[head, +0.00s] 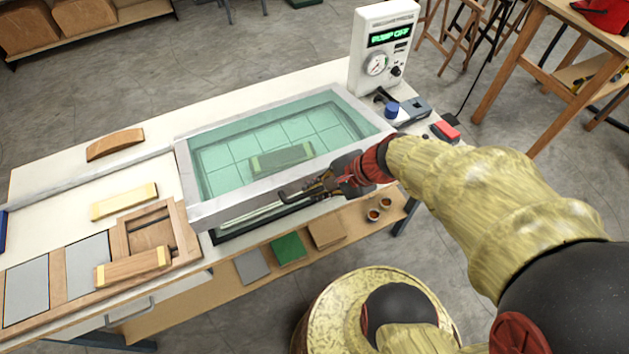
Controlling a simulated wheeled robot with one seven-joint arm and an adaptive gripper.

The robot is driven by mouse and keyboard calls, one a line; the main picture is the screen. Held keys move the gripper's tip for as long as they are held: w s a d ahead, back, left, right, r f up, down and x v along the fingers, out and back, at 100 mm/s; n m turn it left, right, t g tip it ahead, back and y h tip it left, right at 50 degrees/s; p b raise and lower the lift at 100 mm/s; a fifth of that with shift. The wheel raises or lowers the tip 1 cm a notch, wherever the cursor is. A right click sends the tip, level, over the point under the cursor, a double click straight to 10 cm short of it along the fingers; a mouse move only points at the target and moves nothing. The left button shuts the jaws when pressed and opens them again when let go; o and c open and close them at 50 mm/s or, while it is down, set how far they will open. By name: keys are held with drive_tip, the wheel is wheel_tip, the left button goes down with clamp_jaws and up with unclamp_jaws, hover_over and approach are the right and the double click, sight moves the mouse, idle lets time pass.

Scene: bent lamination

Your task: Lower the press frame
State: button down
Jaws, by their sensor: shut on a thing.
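The press frame (208,212) is a pale grey rectangle holding a see-through green sheet with a grid. It sits over the middle of the white table. Its front edge looks raised above a dark strip on the table's front side. Under the sheet a blurred pale block on a darker form (282,158) shows through. My gripper (290,197) is at the front edge of the frame, shut on what looks like the dark bar handle (262,213) there. The fingertips partly hide the handle.
A white pump unit (383,45) with a lit display reading "PUMP OFF" stands behind right. A blue knob (391,109) and red button (446,130) are beside it. Wood strips (124,201) and a wooden tray (186,232) lie left. Two small cups (373,215) stand on the lower shelf.

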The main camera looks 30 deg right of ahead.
drive_tip(key=f+b, duration=0.1)
drive_tip(key=s+f+b, duration=0.1)
drive_tip(key=f, duration=0.1)
drive_tip(key=f+b, duration=0.1)
drive_tip(key=f, duration=0.1)
drive_tip(key=shift+s+a+f, duration=0.1)
drive_tip(key=shift+s+f, duration=0.1)
drive_tip(key=shift+s, duration=0.15)
drive_tip(key=c, duration=2.5)
unclamp_jaws()
drive_tip(key=shift+s+r+p, duration=0.15)
drive_tip(key=shift+r+p, duration=0.5)
drive_tip(key=shift+r, duration=0.1)
drive_tip(key=shift+o, duration=1.1)
drive_tip(key=shift+w, duration=0.2)
drive_tip(key=o, duration=0.4)
drive_tip(key=shift+o, duration=0.2)
drive_tip(key=shift+r, duration=0.1)
drive_tip(key=v, duration=1.2)
